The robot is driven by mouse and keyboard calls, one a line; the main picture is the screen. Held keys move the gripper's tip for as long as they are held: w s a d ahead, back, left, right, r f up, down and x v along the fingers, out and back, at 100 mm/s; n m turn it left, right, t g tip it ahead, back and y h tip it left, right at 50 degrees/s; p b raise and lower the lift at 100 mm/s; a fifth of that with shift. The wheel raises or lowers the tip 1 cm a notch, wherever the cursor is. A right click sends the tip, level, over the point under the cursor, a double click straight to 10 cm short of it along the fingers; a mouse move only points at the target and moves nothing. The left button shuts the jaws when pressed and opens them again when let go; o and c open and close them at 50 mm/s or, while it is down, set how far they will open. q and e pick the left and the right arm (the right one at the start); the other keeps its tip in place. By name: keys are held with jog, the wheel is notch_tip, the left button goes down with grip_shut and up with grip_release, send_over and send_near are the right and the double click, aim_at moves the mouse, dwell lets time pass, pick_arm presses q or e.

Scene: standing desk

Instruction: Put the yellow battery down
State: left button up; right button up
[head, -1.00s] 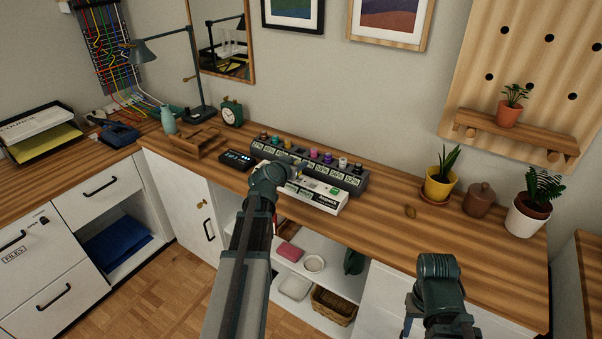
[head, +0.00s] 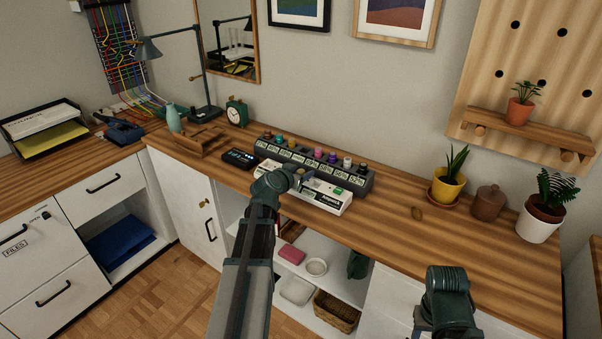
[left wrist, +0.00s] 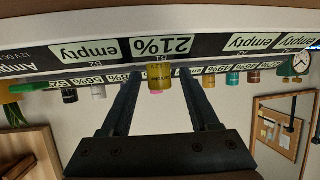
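The yellow battery (left wrist: 157,78) shows in the left wrist view, end-on, at the slot labelled B1 and 21% of the white charger (left wrist: 95,50). My left gripper (left wrist: 158,82) has its two fingers apart on either side of the battery, with a gap visible on each side. In the head view the left gripper (head: 296,176) is over the left part of the white charger (head: 328,199), and the wrist mostly hides the battery. My right gripper (head: 425,325) hangs low at the front right; its fingertips are not clear.
A dark rack (head: 345,180) with several coloured batteries stands behind the charger. A small black display box (head: 240,159) is to the left. Potted plants (head: 448,185) and a brown jar (head: 487,203) stand to the right. The desk between charger and pots is mostly clear.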

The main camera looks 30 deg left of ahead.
pick_arm(q)
jog(key=shift+r+p, duration=0.3)
jog(key=p+v, duration=0.4)
jog(key=v, duration=0.8)
jog(key=shift+f, duration=0.2)
